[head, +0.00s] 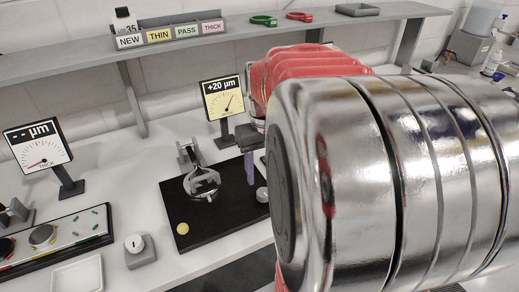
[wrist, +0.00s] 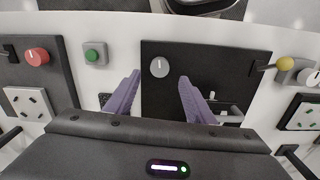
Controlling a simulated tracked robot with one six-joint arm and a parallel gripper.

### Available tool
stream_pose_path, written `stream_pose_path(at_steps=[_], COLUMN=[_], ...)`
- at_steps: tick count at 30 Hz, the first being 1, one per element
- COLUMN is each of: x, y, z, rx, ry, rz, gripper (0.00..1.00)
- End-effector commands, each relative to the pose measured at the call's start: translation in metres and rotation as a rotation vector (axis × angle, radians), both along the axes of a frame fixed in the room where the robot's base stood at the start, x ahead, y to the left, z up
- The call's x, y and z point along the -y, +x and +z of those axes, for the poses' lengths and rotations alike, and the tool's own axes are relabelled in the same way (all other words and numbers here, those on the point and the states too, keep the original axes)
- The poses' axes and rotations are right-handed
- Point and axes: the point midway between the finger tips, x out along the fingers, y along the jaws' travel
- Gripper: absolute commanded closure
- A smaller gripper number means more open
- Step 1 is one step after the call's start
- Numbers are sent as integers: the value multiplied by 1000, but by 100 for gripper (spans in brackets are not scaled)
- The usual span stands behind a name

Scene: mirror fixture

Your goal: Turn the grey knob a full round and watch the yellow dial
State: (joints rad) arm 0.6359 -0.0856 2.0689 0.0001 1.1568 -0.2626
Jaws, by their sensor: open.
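The grey knob (wrist: 159,67) sits on a black base plate (wrist: 222,62) in the wrist view, its white mark pointing up in the picture. My gripper (wrist: 160,76) is open, its two purple fingers apart, with the knob framed between and just beyond the fingertips. I cannot tell how high they are above it. In the head view a small grey knob (head: 262,194) shows at the plate's right, beside a purple finger. The yellow dial (head: 222,98) reads +20 µm, its needle tilted up to the right. My arm hides much of the right side.
A yellow ball on a lever (wrist: 285,63), a green button (wrist: 96,53) and a red knob (wrist: 37,57) are nearby. A metal clamp-like fixture (head: 202,183) stands on the plate. A white dial (head: 38,145) stands left. A shelf (head: 180,49) runs behind.

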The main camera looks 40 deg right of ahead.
Motion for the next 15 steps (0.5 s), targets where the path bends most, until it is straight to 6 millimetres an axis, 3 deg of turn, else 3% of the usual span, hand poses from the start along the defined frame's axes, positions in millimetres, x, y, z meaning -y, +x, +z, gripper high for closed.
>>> stream_pose_path(at_steps=[9, 15], x=[0, 0], y=[1, 0], z=[53, 67], rx=[2, -1], ry=[-2, 0], rz=[0, 0], gripper=[51, 51])
